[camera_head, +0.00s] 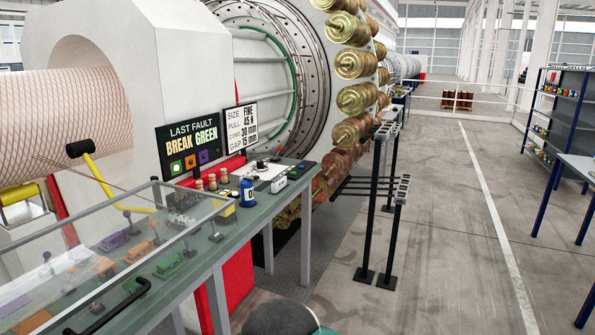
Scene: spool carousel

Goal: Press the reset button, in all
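A control panel (268,172) sits at the far end of the long green bench (215,243). It carries a pale plate, a dark knob and small coloured parts. I cannot tell which of these, if any, is the reset button; they are too small to read. A black sign (190,148) above the bench reads "LAST FAULT BREAK GREEN" with green, orange and purple marks. A white sign (241,128) beside it lists size, pull, cone and gap. My gripper is not in view.
A clear-lidded case with coloured tools covers the near bench. Black posts (372,215) stand right of the bench, beside the large spool wheel (352,65). The floor to the right is open, up to a shelf (565,115).

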